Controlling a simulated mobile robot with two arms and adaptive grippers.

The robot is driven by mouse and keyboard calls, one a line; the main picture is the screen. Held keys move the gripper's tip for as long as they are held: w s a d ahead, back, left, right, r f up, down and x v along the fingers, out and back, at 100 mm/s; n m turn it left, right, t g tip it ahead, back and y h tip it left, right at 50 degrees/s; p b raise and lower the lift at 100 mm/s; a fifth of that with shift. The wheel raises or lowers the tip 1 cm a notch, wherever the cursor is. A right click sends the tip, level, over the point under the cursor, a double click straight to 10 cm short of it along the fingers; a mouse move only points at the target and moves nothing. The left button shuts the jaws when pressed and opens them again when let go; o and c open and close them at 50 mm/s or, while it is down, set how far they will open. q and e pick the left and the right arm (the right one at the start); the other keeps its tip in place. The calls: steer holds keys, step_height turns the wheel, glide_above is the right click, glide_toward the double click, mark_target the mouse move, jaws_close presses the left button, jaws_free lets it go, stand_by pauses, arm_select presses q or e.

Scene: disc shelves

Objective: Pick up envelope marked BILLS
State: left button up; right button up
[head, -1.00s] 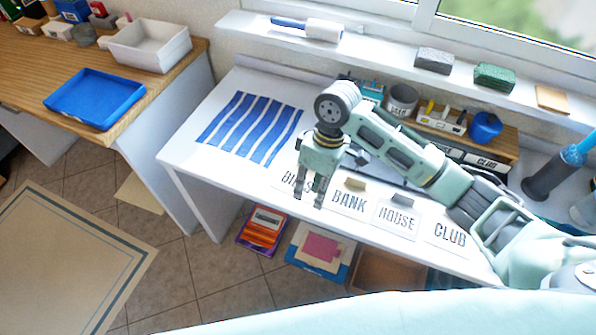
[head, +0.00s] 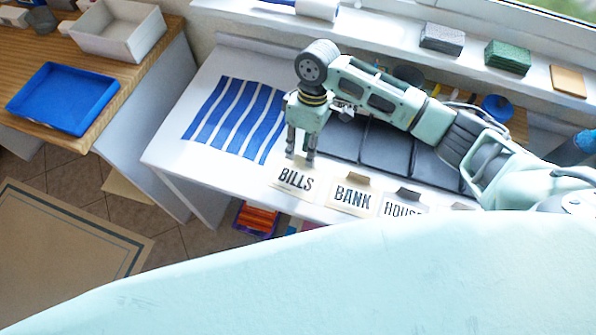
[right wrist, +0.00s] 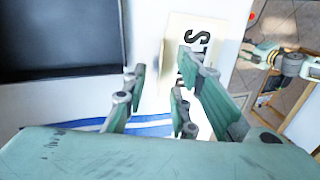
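The envelope marked BILLS (head: 295,180) is pale with dark letters and lies on the white desk near its front edge, leftmost in a row. My right gripper (head: 300,157) points down at its upper edge, fingers apart and nothing between them. In the right wrist view the same envelope (right wrist: 179,55) shows partly, its letters turned sideways and partly hidden by the fingers of my right gripper (right wrist: 160,85). Whether the fingertips touch it I cannot tell. What looks like my left arm's end (right wrist: 285,62) shows small at right in that view; its finger state is unclear.
Envelopes marked BANK (head: 352,199) and HOUSE (head: 401,209) lie to the right of BILLS. A blue-and-white striped mat (head: 233,118) lies left of my gripper, and dark grey pads (head: 388,150) lie behind the envelopes. A blue tray (head: 63,98) sits on the wooden counter.

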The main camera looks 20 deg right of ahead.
steer(key=shift+x, duration=1.05)
jaws_close()
